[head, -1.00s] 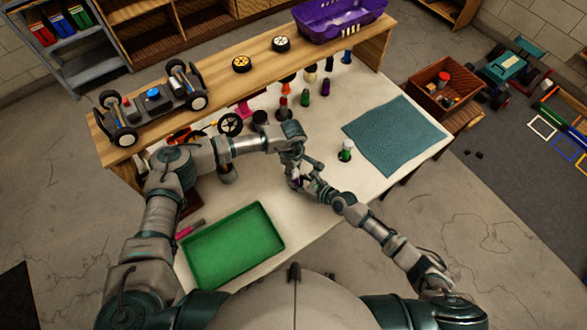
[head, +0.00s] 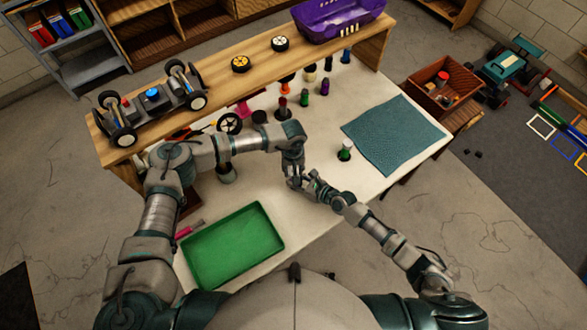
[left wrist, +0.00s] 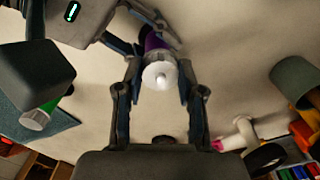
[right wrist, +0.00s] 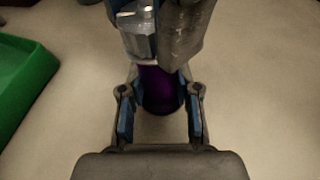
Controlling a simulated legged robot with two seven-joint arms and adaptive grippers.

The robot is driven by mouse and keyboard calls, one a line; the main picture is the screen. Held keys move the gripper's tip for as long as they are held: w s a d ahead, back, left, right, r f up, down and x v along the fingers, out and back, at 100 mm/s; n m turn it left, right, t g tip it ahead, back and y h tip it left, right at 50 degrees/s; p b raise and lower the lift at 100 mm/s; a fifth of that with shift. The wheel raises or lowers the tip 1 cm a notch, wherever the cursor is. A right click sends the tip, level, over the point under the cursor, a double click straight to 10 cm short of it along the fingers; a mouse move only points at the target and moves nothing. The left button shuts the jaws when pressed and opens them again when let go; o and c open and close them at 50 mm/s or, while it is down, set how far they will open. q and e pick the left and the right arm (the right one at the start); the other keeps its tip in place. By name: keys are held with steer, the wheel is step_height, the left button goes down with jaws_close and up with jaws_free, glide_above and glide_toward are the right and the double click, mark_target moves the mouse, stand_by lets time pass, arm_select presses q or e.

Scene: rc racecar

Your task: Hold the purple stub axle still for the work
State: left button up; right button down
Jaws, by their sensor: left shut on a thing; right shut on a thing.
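The purple stub axle (right wrist: 160,92) is between the fingers of my right gripper (right wrist: 160,80), which is shut on its purple body. In the left wrist view the axle (left wrist: 153,42) shows a pale, round end piece (left wrist: 160,74) with a small central tip facing the camera. My left gripper (left wrist: 160,66) is shut around this pale end. In the head view my left gripper (head: 294,182) and right gripper (head: 313,183) meet above the white table, and the axle is mostly hidden between them.
A green tray (head: 232,247) lies at the table's front left. Several small coloured parts stand near the back shelf, which carries a car chassis (head: 152,100).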

arm_select(q)
steer(key=shift+s+a+f+m, duration=0.1)
steer(key=shift+m, duration=0.55)
steer(key=shift+s+f+m, duration=0.1)
steer(key=shift+m, duration=0.55)
arm_select(e)
steer(key=shift+w+d, duration=0.2)
arm_select(q)
steer(key=shift+m, duration=0.3)
steer(key=shift+w+a, duration=0.1)
steer(key=o, duration=1.1)
steer(key=shift+o, duration=0.2)
steer(key=shift+w+r, duration=0.1)
arm_select(e)
steer(key=shift+a, duration=0.1)
arm_select(q)
steer(key=shift+r, duration=0.25)
arm_select(e)
steer(key=shift+s, duration=0.1)
steer(key=shift+a, duration=0.1)
arm_select(q)
step_height(320, 180, up, 11)
steer(key=shift+w+r, duration=0.15)
steer(key=shift+r, duration=0.05)
